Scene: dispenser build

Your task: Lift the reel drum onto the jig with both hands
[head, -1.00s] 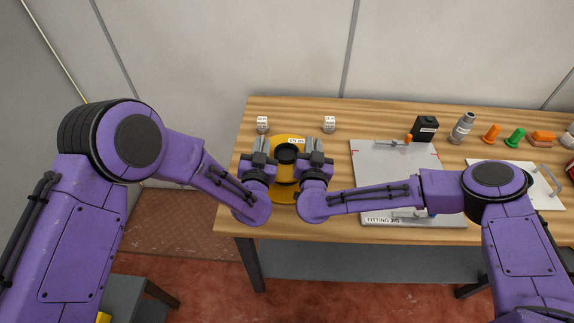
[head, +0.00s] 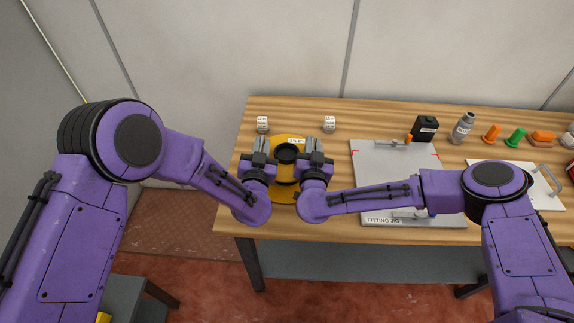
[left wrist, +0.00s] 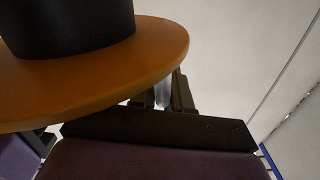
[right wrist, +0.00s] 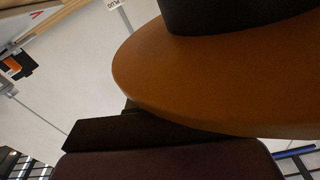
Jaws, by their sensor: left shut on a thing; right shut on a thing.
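The reel drum (head: 287,187) has a yellow-orange round flange and a black hub on top. It is at the left part of the table in the head view. Its orange flange fills much of the left wrist view (left wrist: 150,62) and the right wrist view (right wrist: 190,80). My left gripper (head: 262,148) is shut on its left side and my right gripper (head: 311,148) on its right side. Both arms partly cover the drum, and the fingertips are mostly hidden. The jig, a grey plate marked "FITTING JIG" (head: 375,170), lies to the right, partly under my right forearm.
A black box (head: 425,128), a grey bottle (head: 462,128) and orange and green pieces (head: 515,137) line the back right. A white board with a handle (head: 520,180) lies at right.

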